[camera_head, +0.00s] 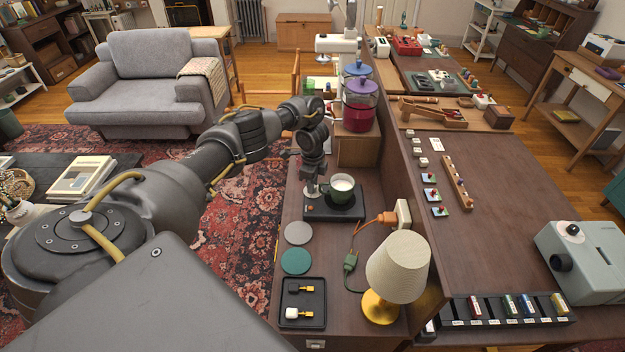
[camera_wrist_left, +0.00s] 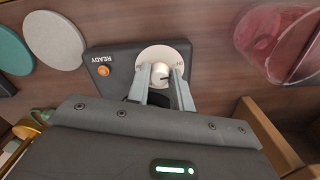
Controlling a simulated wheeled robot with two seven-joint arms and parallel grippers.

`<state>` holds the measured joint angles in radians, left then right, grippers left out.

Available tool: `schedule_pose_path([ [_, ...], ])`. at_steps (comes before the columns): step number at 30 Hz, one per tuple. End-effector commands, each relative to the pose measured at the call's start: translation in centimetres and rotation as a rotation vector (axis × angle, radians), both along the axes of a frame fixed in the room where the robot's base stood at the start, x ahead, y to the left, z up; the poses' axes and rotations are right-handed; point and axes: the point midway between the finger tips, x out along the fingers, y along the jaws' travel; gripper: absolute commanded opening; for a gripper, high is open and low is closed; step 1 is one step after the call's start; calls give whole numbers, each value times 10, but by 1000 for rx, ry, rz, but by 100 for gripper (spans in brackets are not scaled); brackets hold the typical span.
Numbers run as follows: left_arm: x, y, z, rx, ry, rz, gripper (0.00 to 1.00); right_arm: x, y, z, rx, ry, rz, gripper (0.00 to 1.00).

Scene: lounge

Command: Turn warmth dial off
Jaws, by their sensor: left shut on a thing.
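The warmth dial (camera_wrist_left: 161,71) is a pale knob on a round white marked plate, on the warmer's panel next to an orange light (camera_wrist_left: 103,70) labelled READY. My left gripper (camera_head: 312,188) comes down at the warmer's left end, beside the mug. In the left wrist view its fingers (camera_wrist_left: 162,82) are shut on the dial, one on each side. The gripper hides most of the dial in the head view. My right gripper is in no view.
A grey coaster (camera_head: 298,233) and a green coaster (camera_head: 295,261) lie nearer on the counter, with a black tray (camera_head: 302,303). A red-filled jar (camera_head: 360,104) is behind. A raised divider runs along the right.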

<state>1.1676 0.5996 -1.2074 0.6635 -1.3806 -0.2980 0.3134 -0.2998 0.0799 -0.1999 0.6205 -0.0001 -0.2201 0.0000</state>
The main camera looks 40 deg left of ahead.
Motion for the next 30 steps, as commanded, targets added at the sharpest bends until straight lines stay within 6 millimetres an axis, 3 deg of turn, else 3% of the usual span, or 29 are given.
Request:
schedule_pose_path([
  [9, 0, 0, 1, 1, -1, 112, 0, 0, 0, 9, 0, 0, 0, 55],
  [25, 0, 0, 0, 1, -2, 132, 0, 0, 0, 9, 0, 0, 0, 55],
  [26, 0, 0, 0, 1, -2, 132, 25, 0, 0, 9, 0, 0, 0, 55],
  [30, 0, 0, 0, 1, -2, 131, 43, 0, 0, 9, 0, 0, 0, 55],
])
